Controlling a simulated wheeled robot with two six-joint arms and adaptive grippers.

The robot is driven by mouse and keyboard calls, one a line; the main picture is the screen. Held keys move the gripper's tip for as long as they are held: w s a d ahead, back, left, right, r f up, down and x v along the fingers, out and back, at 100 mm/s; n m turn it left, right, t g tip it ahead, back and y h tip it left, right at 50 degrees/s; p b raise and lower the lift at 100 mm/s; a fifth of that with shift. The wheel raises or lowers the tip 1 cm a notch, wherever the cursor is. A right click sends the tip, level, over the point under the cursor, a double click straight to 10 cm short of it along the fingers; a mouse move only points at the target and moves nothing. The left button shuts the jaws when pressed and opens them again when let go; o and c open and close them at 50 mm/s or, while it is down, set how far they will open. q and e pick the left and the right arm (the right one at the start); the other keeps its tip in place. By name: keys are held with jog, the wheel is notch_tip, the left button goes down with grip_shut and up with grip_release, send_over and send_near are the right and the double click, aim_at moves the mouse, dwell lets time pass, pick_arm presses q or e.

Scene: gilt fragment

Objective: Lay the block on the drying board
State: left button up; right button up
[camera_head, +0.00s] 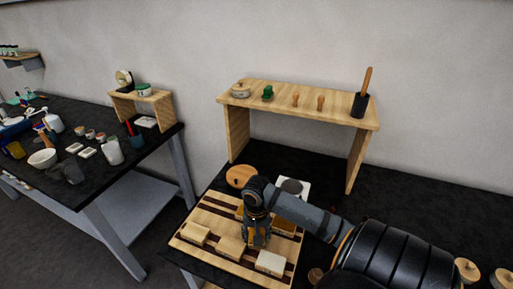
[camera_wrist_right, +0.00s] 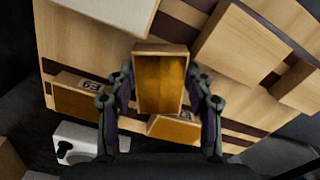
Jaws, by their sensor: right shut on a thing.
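My right gripper (camera_head: 256,240) hangs over the slatted wooden drying board (camera_head: 216,206). In the right wrist view (camera_wrist_right: 160,82) its fingers are shut on the sides of a block (camera_wrist_right: 161,86) with pale wooden edges and a golden-brown face. The board (camera_wrist_right: 62,40) lies beneath it. I cannot tell whether the held block touches the board. In the head view the gripper mostly hides the block. My left gripper is not in view.
Other blocks lie on the board: a white one (camera_head: 270,262), plain wooden ones (camera_head: 195,233) (camera_head: 230,248) and golden-faced ones (camera_head: 285,227) close around the gripper. A wooden shelf (camera_head: 300,98) stands behind. A round wooden piece (camera_head: 240,176) lies beyond the board.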

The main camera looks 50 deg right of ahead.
jog(key=o, duration=0.9)
notch_tip(320, 180, up, 12)
jog(key=shift+r+p, duration=0.1)
jog(key=shift+p, duration=0.85)
